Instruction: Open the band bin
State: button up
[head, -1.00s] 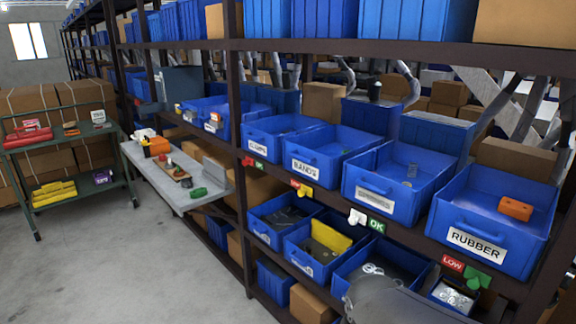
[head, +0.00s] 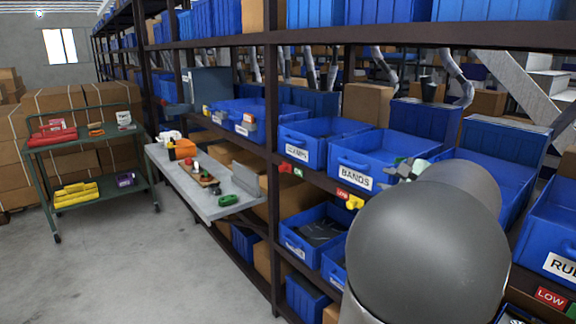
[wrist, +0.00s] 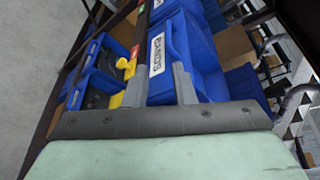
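The band bin (head: 380,150) is a blue open-top bin labelled BANDS on the middle shelf, and it sits in the row with its neighbours. In the wrist view the band bin (wrist: 195,50) lies ahead, with its label turned sideways. My gripper (wrist: 158,78) is open, with its two grey fingers apart and the bin's front between or just beyond them. I cannot tell whether they touch it. In the head view my gripper (head: 408,168) is at the bin's front right, partly hidden by my arm. The bin's right side is also hidden.
The clamps bin (head: 320,140) stands to the left. A blue bin (head: 500,175) and the rubber bin (head: 555,225) stand to the right. A grey side table (head: 205,195) juts into the aisle.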

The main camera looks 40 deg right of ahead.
aim_at(356, 166)
jog(key=shift+m, duration=0.3)
jog(key=p+x, duration=0.1)
jog(key=x, duration=0.4)
jog(key=d+p+x, duration=0.1)
jog(key=x, duration=0.5)
jog(key=r+x, duration=0.1)
jog(key=x, duration=0.5)
jog(key=shift+s+d+p, duration=0.1)
jog(key=shift+d+p, duration=0.05)
jog(key=shift+p, duration=0.25)
grip_shut()
